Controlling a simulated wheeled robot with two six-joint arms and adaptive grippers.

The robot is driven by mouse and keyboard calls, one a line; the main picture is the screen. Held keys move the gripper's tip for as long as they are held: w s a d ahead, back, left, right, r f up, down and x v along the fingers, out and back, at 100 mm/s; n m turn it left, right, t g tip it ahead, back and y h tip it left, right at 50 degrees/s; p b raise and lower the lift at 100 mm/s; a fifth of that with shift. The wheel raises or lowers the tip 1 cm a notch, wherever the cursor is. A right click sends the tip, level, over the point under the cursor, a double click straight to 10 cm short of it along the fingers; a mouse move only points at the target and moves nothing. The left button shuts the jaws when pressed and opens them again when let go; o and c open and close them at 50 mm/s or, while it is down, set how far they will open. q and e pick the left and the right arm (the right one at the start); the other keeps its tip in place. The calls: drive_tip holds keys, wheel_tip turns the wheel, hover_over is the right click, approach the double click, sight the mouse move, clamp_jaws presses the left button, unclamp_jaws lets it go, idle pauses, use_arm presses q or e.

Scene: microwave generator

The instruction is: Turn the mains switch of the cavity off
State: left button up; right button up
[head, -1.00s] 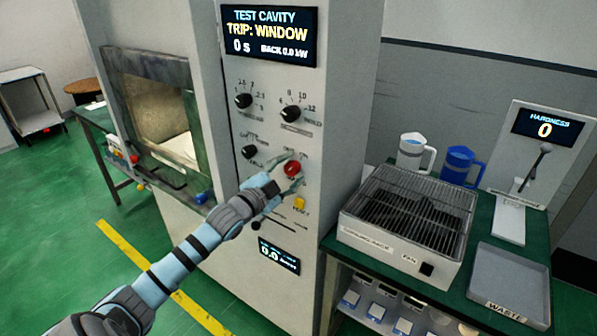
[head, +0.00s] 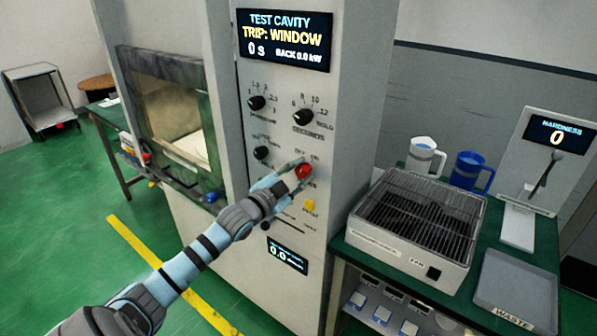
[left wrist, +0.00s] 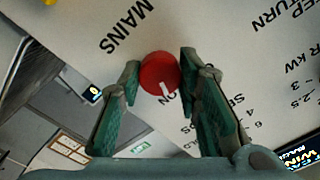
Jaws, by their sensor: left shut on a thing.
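The mains switch is a round red knob (head: 303,171) on the front panel of the tall grey cavity cabinet (head: 350,60). In the left wrist view the knob (left wrist: 157,70) sits between my fingertips, beside the printed word MAINS. Its white pointer line faces the printed ON. My left gripper (head: 298,174) is shut on the knob, with one finger on each side; it also shows in the left wrist view (left wrist: 160,78). The display (head: 284,40) reads TEST CAVITY, TRIP: WINDOW, 0 s, BACK 0.0 kW. My right gripper is not in view.
Black dials (head: 303,117) sit above the mains knob and a yellow button (head: 309,205) just below it. The cavity window (head: 170,110) is at left. At right a green bench holds a wire-topped box (head: 415,215), jugs (head: 467,170) and a waste tray (head: 515,285).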

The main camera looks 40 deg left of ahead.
use_arm(q)
drive_tip(key=n+p, duration=0.1)
drive_tip(key=n, duration=0.1)
drive_tip(key=n+p, duration=0.1)
drive_tip(key=n, duration=0.1)
drive_tip(key=shift+r, duration=0.3)
drive_tip(key=n, duration=0.3)
drive_tip(key=shift+n+p, duration=0.35)
drive_tip(key=shift+n, duration=1.15)
drive_tip(key=shift+r, duration=0.1)
drive_tip(key=o, duration=1.1)
drive_tip(key=shift+w, duration=0.1)
drive_tip(key=shift+o, duration=0.2)
drive_tip(key=shift+a+f, duration=0.1)
drive_tip(key=shift+f, duration=0.15)
